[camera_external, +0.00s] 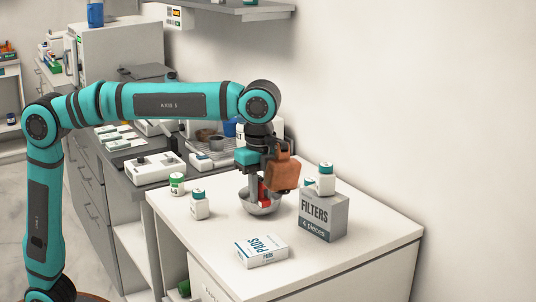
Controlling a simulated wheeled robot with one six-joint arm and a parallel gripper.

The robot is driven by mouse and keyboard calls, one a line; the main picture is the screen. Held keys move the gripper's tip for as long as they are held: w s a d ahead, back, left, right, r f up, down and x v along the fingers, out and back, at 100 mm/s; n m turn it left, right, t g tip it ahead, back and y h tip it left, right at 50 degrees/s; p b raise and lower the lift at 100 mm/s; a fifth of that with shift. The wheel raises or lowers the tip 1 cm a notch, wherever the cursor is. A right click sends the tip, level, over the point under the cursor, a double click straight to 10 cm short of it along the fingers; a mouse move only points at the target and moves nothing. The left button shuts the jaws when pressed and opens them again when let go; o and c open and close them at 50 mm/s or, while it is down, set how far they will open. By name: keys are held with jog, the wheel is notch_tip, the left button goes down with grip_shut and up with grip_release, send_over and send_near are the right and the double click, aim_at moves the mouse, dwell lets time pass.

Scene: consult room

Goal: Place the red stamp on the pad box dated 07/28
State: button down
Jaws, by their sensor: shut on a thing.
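My gripper (265,185) points down over the white counter. It is shut on the red stamp (264,194), of which only a small red part shows below the jaws. The stamp is in front of or over a metal bowl (257,208); I cannot tell its height above it. A white box marked PADS (264,246) lies flat on the counter, in front of the bowl and apart from the gripper. No date on it is readable. A brown block (282,172) at the gripper hides part of the jaws.
A grey FILTERS box (322,219) stands right of the bowl, with a white bottle (326,180) at its top. White bottles (199,205) stand at left. The white counter (375,238) is clear at right. A crowded grey bench lies behind at left.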

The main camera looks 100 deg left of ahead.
aim_at(261, 244)
jog(key=shift+w+d, duration=0.15)
jog(key=shift+d, duration=0.4)
jog(key=shift+d+f, duration=0.15)
jog(key=shift+d, duration=0.05)
jog(key=shift+f, duration=4.8)
jog(key=c, duration=1.2)
grip_release()
jog(key=shift+f, duration=0.1)
jog(key=shift+c, duration=0.2)
jog(key=shift+o, duration=0.2)
notch_tip(261, 244, up, 12)
jog(key=shift+r, duration=0.15)
